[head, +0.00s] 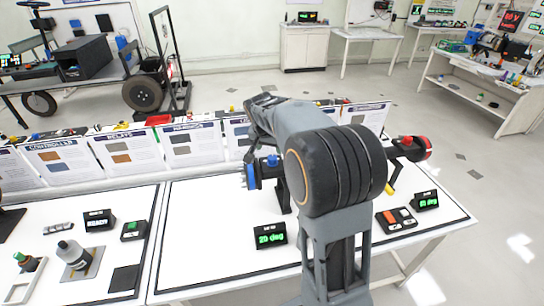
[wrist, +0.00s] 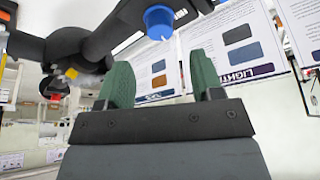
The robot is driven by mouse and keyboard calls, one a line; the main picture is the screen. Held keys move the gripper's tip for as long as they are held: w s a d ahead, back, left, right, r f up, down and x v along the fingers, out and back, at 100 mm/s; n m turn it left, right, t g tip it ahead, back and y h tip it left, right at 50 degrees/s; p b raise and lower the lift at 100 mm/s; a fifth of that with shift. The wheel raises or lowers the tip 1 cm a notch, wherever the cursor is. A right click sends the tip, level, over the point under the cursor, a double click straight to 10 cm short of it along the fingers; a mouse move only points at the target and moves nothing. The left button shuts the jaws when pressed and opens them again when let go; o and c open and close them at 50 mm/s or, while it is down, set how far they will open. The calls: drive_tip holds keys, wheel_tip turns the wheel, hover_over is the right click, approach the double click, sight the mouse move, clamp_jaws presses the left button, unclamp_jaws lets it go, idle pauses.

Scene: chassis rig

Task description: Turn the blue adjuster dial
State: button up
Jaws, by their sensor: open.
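The blue adjuster dial (head: 251,176) is a ridged blue disc on the left end of a black fixture on the white table. A small blue knob (head: 272,160) sits on top of the same fixture. The wrist view shows a blue round part (wrist: 159,22) on a black body, beyond my fingertips and roughly between them; I cannot tell which blue part it is. My gripper (wrist: 160,75) is open, with two green fingers apart and nothing between them. In the head view my own arm hides part of the fixture, and the fingers are not clear.
A display reading 20 deg (head: 271,236) stands in front of the fixture. A red dial (head: 426,147), a second display (head: 426,201) and a switch box (head: 396,220) are at the right. Upright information cards (head: 193,145) line the table's back edge.

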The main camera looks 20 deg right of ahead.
sight(272, 157)
drive_tip(key=x, duration=0.7)
drive_tip(key=shift+w+f+p, duration=0.1)
drive_tip(key=shift+f+p, duration=0.15)
drive_tip(key=shift+p, duration=0.1)
drive_tip(key=c, duration=0.9)
